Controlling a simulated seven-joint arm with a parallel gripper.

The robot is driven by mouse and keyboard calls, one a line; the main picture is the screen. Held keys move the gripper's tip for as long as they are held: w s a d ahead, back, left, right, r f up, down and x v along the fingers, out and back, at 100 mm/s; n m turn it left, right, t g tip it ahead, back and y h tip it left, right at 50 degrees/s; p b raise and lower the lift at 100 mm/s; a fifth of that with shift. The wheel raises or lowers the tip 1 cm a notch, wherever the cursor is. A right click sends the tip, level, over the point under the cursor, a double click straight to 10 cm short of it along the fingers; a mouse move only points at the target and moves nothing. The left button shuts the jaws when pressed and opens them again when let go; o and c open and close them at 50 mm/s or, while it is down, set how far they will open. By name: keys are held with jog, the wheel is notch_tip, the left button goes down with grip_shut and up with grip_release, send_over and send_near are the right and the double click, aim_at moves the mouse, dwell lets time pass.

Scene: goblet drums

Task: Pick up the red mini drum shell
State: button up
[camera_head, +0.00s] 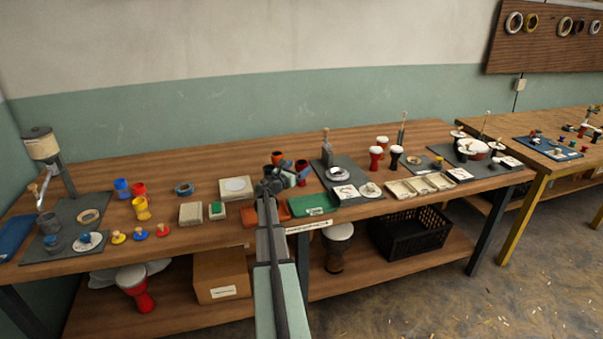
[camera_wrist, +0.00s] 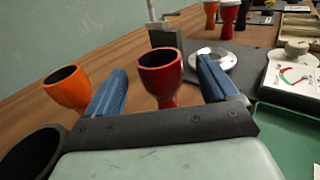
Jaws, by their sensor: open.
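The red mini drum shell (camera_wrist: 160,78) is a dark red, empty goblet, standing upright with its open mouth up. In the wrist view it shows between the two blue fingers of my gripper (camera_wrist: 164,84), slightly beyond their tips; contact cannot be told. My gripper is open and holds nothing. In the head view the dark red shell (camera_head: 302,168) shows just right of my gripper (camera_head: 288,166), partly hidden by it. The foot of the shell is partly hidden in the wrist view by my gripper body.
An orange shell (camera_wrist: 67,88) stands left of my left finger, and a black shell (camera_wrist: 32,152) is nearer. A grey stand (camera_wrist: 165,38) with a metal disc (camera_wrist: 213,60) is behind right. A green tray (camera_wrist: 288,135) and a dial card (camera_wrist: 292,78) lie to the right.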

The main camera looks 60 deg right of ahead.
jog(key=shift+s+d, duration=0.15)
jog(key=shift+d, duration=1.4)
jog(key=shift+c, duration=0.3)
jog(key=c, duration=1)
jog(key=shift+r, duration=0.1)
